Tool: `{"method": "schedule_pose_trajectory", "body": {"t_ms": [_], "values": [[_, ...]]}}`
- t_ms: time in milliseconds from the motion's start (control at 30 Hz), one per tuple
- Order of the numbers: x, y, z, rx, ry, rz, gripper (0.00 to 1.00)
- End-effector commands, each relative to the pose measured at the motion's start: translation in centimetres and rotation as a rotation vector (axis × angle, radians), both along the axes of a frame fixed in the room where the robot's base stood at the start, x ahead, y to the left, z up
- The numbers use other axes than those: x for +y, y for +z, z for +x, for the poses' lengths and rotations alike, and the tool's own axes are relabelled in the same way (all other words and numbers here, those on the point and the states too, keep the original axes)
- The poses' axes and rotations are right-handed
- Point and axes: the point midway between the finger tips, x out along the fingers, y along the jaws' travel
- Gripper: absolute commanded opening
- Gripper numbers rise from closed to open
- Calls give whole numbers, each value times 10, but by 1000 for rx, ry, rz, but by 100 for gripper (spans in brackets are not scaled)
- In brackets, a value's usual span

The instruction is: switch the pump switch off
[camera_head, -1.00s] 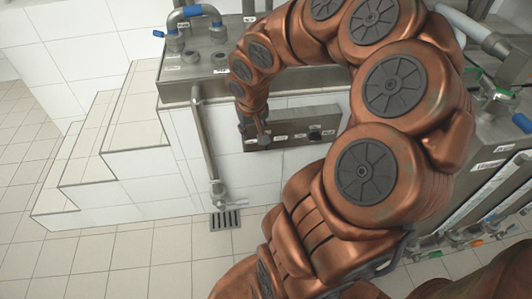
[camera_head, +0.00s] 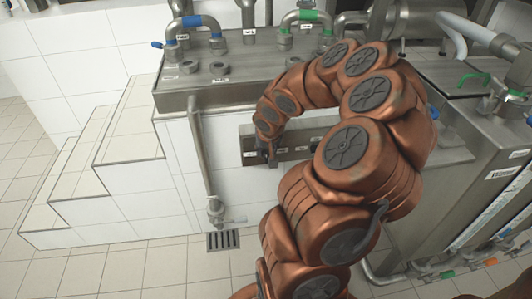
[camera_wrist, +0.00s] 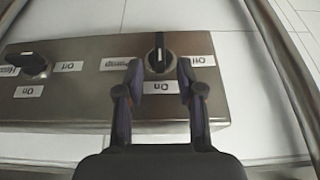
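The pump switch (camera_wrist: 159,57) is a black knob on the grey metal panel (camera_wrist: 80,107), seen upside down in the wrist view. My gripper (camera_wrist: 160,68) is open, with one dark finger on each side of the knob; gaps seem to show between fingers and knob. In the head view my gripper (camera_head: 269,157) is at the panel's left part (camera_head: 248,135) and hides the switch.
A second black knob (camera_wrist: 30,64) with its own labels sits to the left in the wrist view. In the head view, a metal pipe (camera_head: 201,150) runs down left of the panel, and white tiled steps (camera_head: 120,170) stand further left. A metal counter (camera_head: 240,80) is above.

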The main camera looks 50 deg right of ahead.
Motion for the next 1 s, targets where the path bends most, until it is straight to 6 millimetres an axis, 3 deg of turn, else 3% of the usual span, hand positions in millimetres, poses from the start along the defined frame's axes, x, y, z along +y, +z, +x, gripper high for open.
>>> {"method": "schedule_pose_trajectory", "body": {"t_ms": [200, 567, 900, 1000], "values": [[-3, -15, 5, 0, 1, 1, 38], [-4, -17, 6, 0, 1, 0, 38], [-4, -17, 6, 0, 1, 1, 2], [-4, -17, 5, 0, 1, 1, 0]]}}
